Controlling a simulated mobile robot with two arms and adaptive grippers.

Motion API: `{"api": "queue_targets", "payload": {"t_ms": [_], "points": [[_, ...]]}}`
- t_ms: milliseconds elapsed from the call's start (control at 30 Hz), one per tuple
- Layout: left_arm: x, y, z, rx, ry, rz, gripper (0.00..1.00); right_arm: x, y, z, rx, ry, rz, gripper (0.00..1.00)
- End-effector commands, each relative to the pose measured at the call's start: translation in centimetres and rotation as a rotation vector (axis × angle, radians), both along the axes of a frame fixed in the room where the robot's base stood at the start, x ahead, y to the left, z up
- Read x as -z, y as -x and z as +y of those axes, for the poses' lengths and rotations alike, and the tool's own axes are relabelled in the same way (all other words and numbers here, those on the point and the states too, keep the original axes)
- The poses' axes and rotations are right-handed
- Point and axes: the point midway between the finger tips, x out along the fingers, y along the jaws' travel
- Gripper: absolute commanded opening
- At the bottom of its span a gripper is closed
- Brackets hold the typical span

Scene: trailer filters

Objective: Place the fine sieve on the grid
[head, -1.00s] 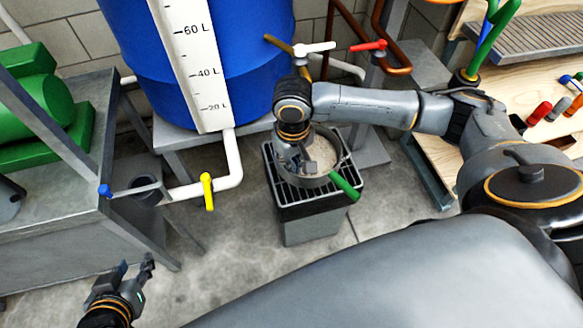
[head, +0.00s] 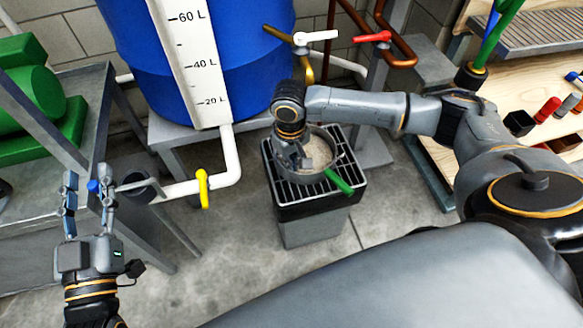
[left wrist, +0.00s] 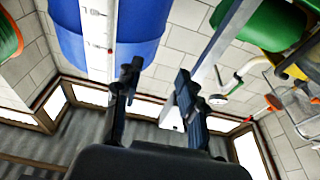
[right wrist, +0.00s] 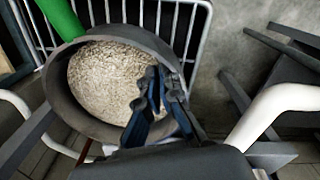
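The fine sieve (head: 318,150) is a round grey pan with a pale speckled inside and a green handle (head: 338,181). It is over the black grid (head: 290,191) on top of a grey bin; I cannot tell whether it touches the bars. In the right wrist view the sieve (right wrist: 100,85) fills the left, with pale grid bars (right wrist: 200,22) behind it. My right gripper (head: 304,163) is at the sieve's rim, its fingers (right wrist: 160,88) close together on the wall. My left gripper (head: 89,190) is open and empty at the left, also open in its wrist view (left wrist: 155,85).
A blue barrel (head: 245,80) stands behind, with a white pipe and yellow valve (head: 203,188) left of the bin. A metal table (head: 60,215) is beside my left gripper. A wooden bench (head: 500,110) is at the right. Floor in front of the bin is clear.

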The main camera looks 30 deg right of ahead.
Motion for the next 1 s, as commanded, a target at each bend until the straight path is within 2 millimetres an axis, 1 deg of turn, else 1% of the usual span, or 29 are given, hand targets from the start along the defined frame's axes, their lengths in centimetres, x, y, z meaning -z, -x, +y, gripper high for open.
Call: {"api": "queue_targets", "payload": {"t_ms": [33,100,233,500,667,767,800,1000], "points": [[-0.6,0.2,-0.1,0.003,0.014,-0.05,0.4,0.5,-0.1,0.0,0.001,0.001,-0.002,0.0],[-1.8,0.5,-0.2,0.007,0.03,-0.11,0.4,0.8,-0.1,-0.1,0.001,0.002,-0.002,0.0],[-3.0,0.9,-0.2,0.011,0.047,-0.171,0.4,1.1,-0.1,0.0,0.001,0.001,-0.003,0.0],[-3.2,0.9,-0.2,0.011,0.049,-0.179,0.4,1.0,-0.1,0.0,0.001,0.001,-0.003,0.0],[-2.8,0.8,-0.2,0.01,0.043,-0.155,0.4,1.2,-0.1,0.0,0.001,0.001,-0.002,0.0],[-2.7,0.7,-0.2,0.009,0.041,-0.15,0.4,1.3,0.0,0.0,0.001,0.001,-0.001,0.19],[-2.7,0.7,-0.2,0.009,0.041,-0.15,0.4,1.3,0.0,0.0,0.001,0.001,-0.001,0.27],[-2.7,0.7,-0.2,0.009,0.041,-0.151,0.4,1.3,0.0,0.0,0.001,0.001,-0.001,0.28]]}}
